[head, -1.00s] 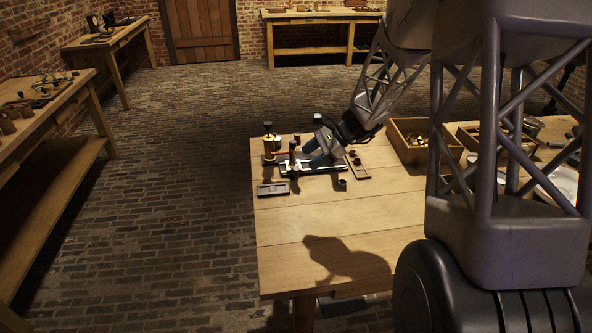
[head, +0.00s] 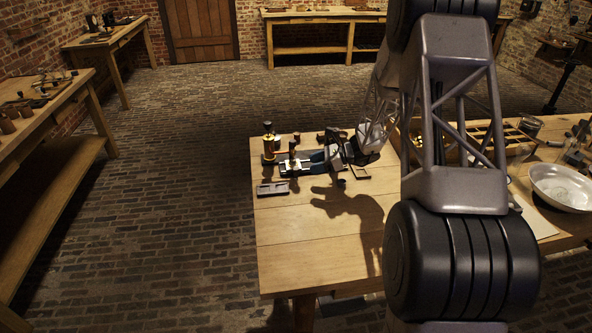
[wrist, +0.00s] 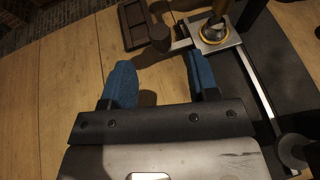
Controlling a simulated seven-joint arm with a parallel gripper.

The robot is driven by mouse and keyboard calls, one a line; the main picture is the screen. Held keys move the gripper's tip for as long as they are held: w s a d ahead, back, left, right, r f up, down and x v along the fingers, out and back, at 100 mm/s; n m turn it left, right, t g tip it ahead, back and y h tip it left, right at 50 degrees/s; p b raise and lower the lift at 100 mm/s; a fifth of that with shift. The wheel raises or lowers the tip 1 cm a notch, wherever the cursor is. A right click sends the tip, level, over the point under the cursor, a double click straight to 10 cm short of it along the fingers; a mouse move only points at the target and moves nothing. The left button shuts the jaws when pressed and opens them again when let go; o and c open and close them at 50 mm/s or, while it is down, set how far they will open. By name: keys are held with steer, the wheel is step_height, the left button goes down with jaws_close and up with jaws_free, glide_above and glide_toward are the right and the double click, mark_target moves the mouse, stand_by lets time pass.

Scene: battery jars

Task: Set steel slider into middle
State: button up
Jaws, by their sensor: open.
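In the wrist view, the steel slider (wrist: 216,40) is a bright metal plate with a brass fitting on top. It sits across a long rail (wrist: 258,95) that runs toward the lower right. A dark round knob (wrist: 160,38) sits at the slider's left end, just ahead of the gap between my fingertips. My gripper (wrist: 163,72) is open, with two blue fingers and nothing between them. In the head view, my gripper (head: 318,160) lies low, close to the right of the slider (head: 290,166); part of the rail is hidden behind it.
A dark shallow tray (head: 272,189) lies in front of the apparatus. A brass column with a black top (head: 268,145) stands at its left. A metal bowl (head: 562,187) is at the right. The front of the wooden table (head: 310,245) is clear.

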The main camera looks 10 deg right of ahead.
mark_target(296, 168)
steer(key=shift+a, duration=0.15)
steer(key=shift+x, duration=3.75)
jaws_close()
